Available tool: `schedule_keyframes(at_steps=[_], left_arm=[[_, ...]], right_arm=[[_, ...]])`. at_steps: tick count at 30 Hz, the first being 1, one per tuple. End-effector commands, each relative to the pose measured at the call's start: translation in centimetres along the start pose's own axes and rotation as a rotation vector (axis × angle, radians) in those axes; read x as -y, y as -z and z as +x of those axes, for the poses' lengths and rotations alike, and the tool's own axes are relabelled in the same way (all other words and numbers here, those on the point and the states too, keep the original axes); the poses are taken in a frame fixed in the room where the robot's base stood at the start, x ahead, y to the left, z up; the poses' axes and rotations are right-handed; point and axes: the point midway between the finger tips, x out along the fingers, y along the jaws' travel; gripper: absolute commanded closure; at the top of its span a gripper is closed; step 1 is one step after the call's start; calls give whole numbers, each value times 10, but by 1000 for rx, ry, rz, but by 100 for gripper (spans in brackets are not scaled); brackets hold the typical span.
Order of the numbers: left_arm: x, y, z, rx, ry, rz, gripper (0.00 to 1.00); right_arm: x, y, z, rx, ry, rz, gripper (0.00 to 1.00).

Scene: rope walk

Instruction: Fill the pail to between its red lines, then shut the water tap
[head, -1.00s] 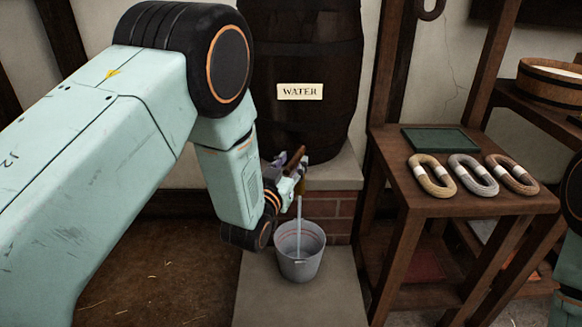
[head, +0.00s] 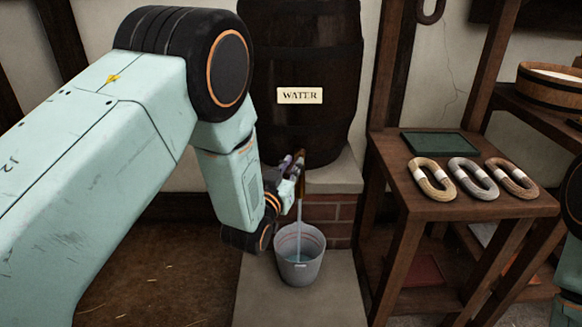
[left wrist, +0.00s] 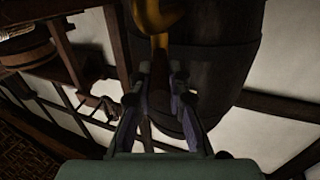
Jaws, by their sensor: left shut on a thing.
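The grey pail (head: 300,272) stands upright under the tap. A thin stream of water (head: 299,215) falls into it, and bluish water shows inside. Faint red marking shows on its inner wall; I cannot tell the exact level against the lines. The brass tap (head: 300,178) is at the barrel's lower front, partly hidden by my left gripper (head: 292,172). In the left wrist view, the gripper (left wrist: 159,98) is shut on the dark tap handle (left wrist: 160,85), below the brass tap body (left wrist: 158,18). My right gripper is not in view.
The dark barrel (head: 305,50) with a WATER label (head: 300,96) stands on a brick-and-stone ledge (head: 335,178). The pail is on a stone slab (head: 300,308). To the right, a wooden table (head: 465,208) holds several rope coils and a green tray (head: 440,143).

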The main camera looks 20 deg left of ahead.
Motion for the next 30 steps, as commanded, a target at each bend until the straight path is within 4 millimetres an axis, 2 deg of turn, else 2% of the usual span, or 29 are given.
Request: schedule_keyframes(at_steps=[13, 30], left_arm=[[3, 0, 0, 1, -24, -2, 100], [20, 2, 4, -4, -290, -3, 100]], right_arm=[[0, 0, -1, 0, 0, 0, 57], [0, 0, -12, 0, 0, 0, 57]])
